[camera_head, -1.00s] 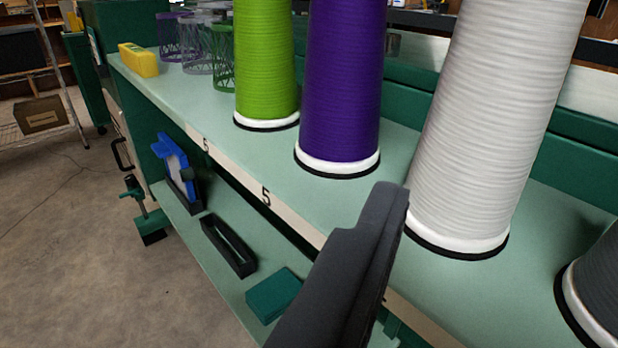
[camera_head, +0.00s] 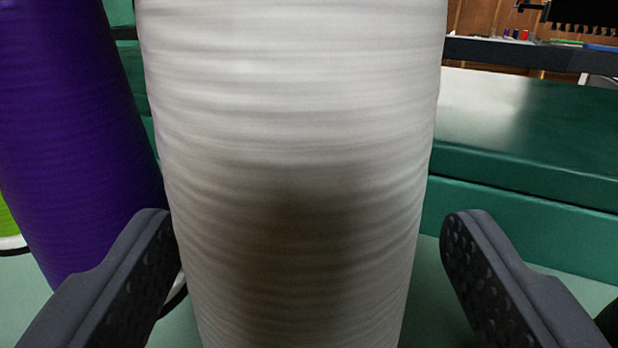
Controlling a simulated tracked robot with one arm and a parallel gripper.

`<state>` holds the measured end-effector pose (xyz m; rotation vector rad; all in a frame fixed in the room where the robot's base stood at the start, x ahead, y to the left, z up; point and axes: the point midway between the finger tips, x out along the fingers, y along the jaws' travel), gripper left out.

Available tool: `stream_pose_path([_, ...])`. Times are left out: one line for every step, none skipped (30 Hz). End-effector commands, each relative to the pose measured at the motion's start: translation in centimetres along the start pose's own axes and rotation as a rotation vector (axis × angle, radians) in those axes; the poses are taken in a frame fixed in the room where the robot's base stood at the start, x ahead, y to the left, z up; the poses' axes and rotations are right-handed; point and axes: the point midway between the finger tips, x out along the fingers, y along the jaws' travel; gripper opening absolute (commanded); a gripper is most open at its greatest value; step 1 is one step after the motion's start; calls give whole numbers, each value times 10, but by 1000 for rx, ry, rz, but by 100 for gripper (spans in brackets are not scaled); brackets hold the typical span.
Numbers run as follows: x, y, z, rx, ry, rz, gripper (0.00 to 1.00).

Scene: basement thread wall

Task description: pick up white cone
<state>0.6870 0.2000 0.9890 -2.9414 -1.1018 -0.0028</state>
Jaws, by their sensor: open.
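The white cone (camera_head: 292,120) of thread stands upright and fills the middle of the view, very close. Its top and base are outside the frame. My gripper (camera_head: 308,225) is open, with one dark finger on each side of the cone. The left finger is close to the cone's left side; I cannot tell whether it touches. A wider gap shows between the cone and the right finger. A dark shadow lies on the cone's lower front.
A purple cone (camera_head: 72,140) stands close on the left, just behind the left finger. A sliver of a green cone (camera_head: 8,228) shows at the left edge. A green ledge (camera_head: 530,170) runs behind on the right. A dark rounded thing is cut off at the lower right.

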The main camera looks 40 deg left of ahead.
Motion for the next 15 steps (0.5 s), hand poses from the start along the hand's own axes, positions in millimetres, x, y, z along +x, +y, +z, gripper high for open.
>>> stream_pose_path([7, -2, 1, 0, 2, -3, 73])
stream_pose_path([11, -2, 1, 1, 1, -3, 73])
stream_pose_path([17, -2, 0, 1, 0, -2, 73])
stream_pose_path([21, -1, 0, 0, -1, -2, 73])
stream_pose_path([25, -1, 1, 0, -1, -2, 73])
stream_pose_path([30, -1, 1, -1, -1, -3, 73])
stream_pose_path([33, -1, 1, 0, -1, -2, 73])
stream_pose_path([34, -1, 1, 0, -1, -2, 73])
stream_pose_path([36, -1, 1, 1, -2, -1, 73])
stream_pose_path([37, 0, 0, 1, -2, -1, 73])
stream_pose_path([37, 0, 0, 1, -2, 0, 73])
stream_pose_path([37, 0, 0, 1, -2, 0, 73])
stream_pose_path([37, 0, 0, 1, -3, 0, 73])
stream_pose_path([37, 0, 0, 1, -3, 0, 73])
stream_pose_path([37, 0, 0, 1, -3, 0, 73])
